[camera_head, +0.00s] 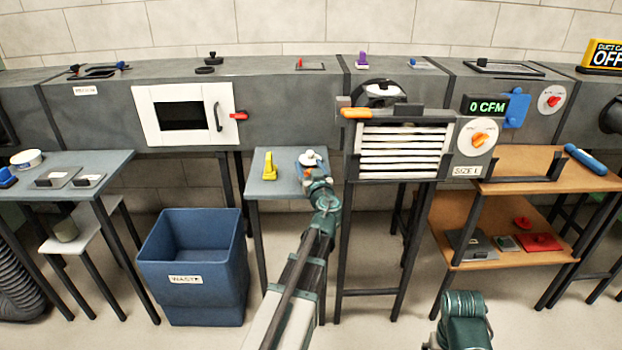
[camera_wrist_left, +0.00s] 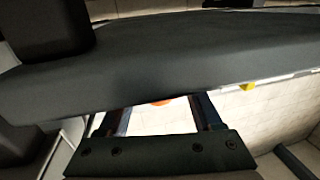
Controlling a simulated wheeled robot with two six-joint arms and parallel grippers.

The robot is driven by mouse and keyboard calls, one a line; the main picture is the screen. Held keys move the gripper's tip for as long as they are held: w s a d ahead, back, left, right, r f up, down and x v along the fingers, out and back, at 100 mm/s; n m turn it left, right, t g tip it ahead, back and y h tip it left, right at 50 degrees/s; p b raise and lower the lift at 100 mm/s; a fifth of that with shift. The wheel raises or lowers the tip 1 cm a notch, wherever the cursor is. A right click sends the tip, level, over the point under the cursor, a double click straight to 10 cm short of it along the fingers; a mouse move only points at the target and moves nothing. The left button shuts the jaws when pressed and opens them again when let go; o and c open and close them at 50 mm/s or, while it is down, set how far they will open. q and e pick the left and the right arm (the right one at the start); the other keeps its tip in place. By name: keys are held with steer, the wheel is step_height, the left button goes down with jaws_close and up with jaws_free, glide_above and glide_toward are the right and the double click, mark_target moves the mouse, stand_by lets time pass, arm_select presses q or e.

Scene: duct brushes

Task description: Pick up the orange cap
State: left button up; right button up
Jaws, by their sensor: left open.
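My left gripper (camera_head: 312,170) is over the small grey-blue table (camera_head: 282,185), at the white-topped object (camera_head: 310,158) there. In the left wrist view the left gripper (camera_wrist_left: 163,112) is open, with its two fingers apart. A small orange patch (camera_wrist_left: 160,102) shows between the fingers, mostly hidden by a dark body across the view. It may be the orange cap; I cannot tell its shape or whether the fingers touch it.
A yellow object (camera_head: 269,168) stands on the same table, left of the gripper. A blue waste bin (camera_head: 195,262) stands on the floor to the left. The louvred box (camera_head: 402,150) is close on the right. The grey duct (camera_head: 290,100) runs behind the table.

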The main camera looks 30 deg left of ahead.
arm_select(q)
steer(key=shift+w+a, duration=0.25)
steer(key=shift+w, duration=0.05)
jaws_close()
steer(key=shift+s, duration=0.1)
steer(key=shift+r, duration=0.1)
arm_select(e)
steer(key=shift+r, duration=0.1)
